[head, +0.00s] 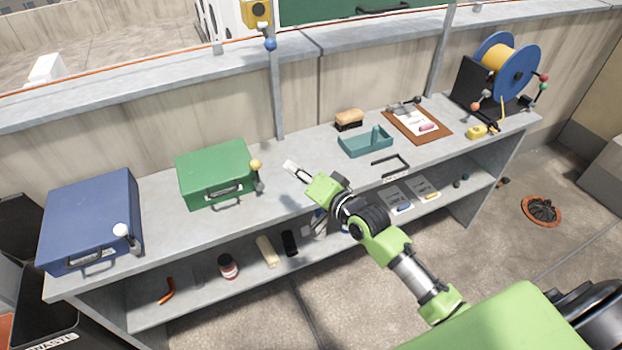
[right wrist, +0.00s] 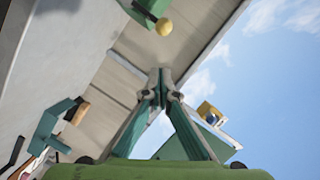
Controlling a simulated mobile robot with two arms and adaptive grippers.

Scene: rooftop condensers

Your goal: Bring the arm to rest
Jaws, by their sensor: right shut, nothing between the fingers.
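My right arm (head: 408,268) reaches in from the lower right over the bench. My right gripper (head: 293,168) is shut and empty, held in front of the bench wall, to the right of the green case (head: 217,167). In the right wrist view the two fingers of my right gripper (right wrist: 161,88) meet at their tips with nothing between them. My left gripper is not in view.
The bench top (head: 160,205) carries a blue case (head: 90,215), a teal tray (head: 365,145), a brush (head: 349,120), a clipboard (head: 440,133) and a cable reel (head: 515,72). Several small items lie on the lower shelf (head: 200,295). Open floor (head: 490,245) lies at the right.

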